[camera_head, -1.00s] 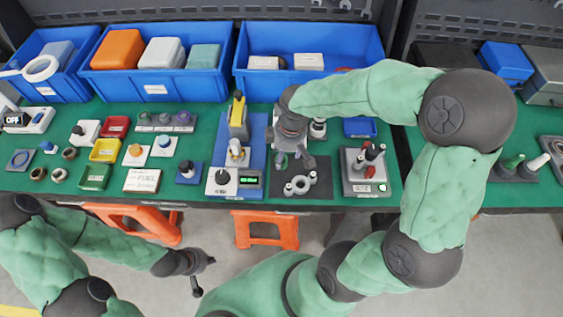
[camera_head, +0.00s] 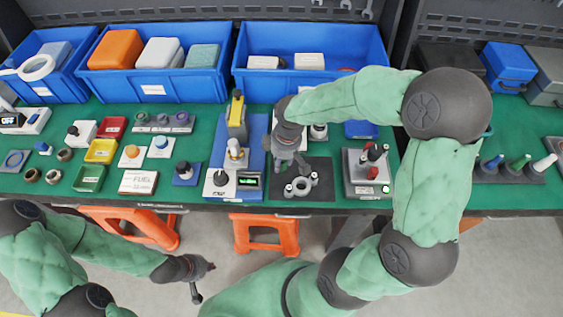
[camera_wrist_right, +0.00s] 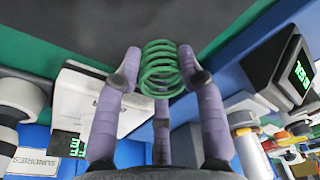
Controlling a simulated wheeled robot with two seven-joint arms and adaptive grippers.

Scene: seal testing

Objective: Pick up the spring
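The spring (camera_wrist_right: 161,69) is a green coil in the right wrist view. It sits between the fingertips of my right gripper (camera_wrist_right: 161,80), which flank it closely on both sides, with a third finger just below it in the picture. The fingers look closed against the coil. In the head view my right gripper (camera_head: 288,165) is low over the dark mat (camera_head: 318,165), and I cannot make out the spring there. My left gripper (camera_head: 205,280) hangs in front of the table, away from the parts; its fingers are too small to judge.
A tester with a green display (camera_head: 250,181) stands just left of the mat, and a grey holder with several knobs (camera_head: 368,178) to its right. Metal rings (camera_head: 301,186) lie on the mat's front part. Blue bins (camera_head: 310,70) line the back. Orange stools (camera_head: 265,233) stand below.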

